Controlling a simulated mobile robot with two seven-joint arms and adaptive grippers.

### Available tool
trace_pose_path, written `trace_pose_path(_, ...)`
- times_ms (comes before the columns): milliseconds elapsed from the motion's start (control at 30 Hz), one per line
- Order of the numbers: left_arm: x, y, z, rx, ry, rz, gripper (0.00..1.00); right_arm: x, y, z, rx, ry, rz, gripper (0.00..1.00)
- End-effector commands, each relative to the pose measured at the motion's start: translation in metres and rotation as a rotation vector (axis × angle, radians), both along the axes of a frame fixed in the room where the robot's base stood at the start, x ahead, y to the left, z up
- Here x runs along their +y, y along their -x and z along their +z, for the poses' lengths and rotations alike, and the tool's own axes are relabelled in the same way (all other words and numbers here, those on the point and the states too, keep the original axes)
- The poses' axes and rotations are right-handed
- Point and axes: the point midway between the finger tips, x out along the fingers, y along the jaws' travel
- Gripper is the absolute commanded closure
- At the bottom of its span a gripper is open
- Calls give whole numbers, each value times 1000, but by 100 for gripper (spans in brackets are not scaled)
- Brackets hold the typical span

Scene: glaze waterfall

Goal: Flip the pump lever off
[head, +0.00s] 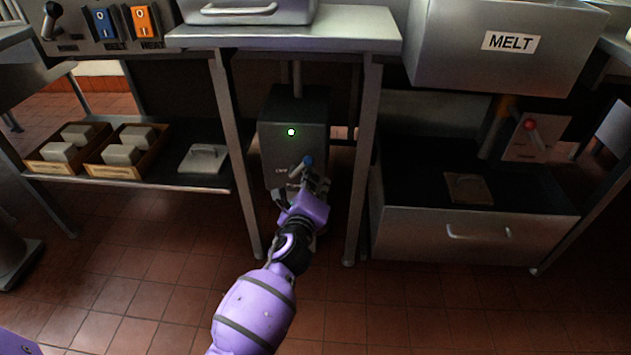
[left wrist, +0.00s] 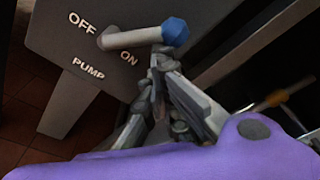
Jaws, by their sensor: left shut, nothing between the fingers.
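The pump box (head: 292,110) is a dark grey box under the middle table, with a lit green light. Its lever (left wrist: 130,38) is a grey rod with a blue tip; the tip also shows in the head view (head: 308,160). In the left wrist view the OFF and ON labels sit either side of the lever's base, and the rod leans to the ON side. My left gripper (left wrist: 160,52) is shut and empty, its fingertips right beside the blue tip; I cannot tell if they touch. It also shows in the head view (head: 304,172). My right gripper is out of view.
The legs of the middle table (head: 375,44) stand on both sides of the pump box, close to my arm. A MELT tank (head: 450,60) with a red-knobbed panel (head: 527,142) is at right. Wooden crates with pale blocks (head: 128,152) are on the left shelf. The tiled floor is clear.

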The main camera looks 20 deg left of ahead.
Motion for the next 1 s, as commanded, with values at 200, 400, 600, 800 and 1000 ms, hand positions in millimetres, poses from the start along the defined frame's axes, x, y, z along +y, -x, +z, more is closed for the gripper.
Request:
trace_pose_path(200, 3, 0, 10, -36, 117, 2, 100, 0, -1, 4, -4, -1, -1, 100)
trace_pose_path(400, 7, 2, 22, -87, 292, 2, 100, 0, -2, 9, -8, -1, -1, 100)
trace_pose_path(600, 14, 4, 32, -139, 476, 2, 100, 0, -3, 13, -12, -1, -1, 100)
trace_pose_path(800, 22, 6, 40, -191, 659, 2, 100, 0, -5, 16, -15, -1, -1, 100)
trace_pose_path(1000, 32, 9, 47, -243, 842, 3, 100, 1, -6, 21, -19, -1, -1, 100)
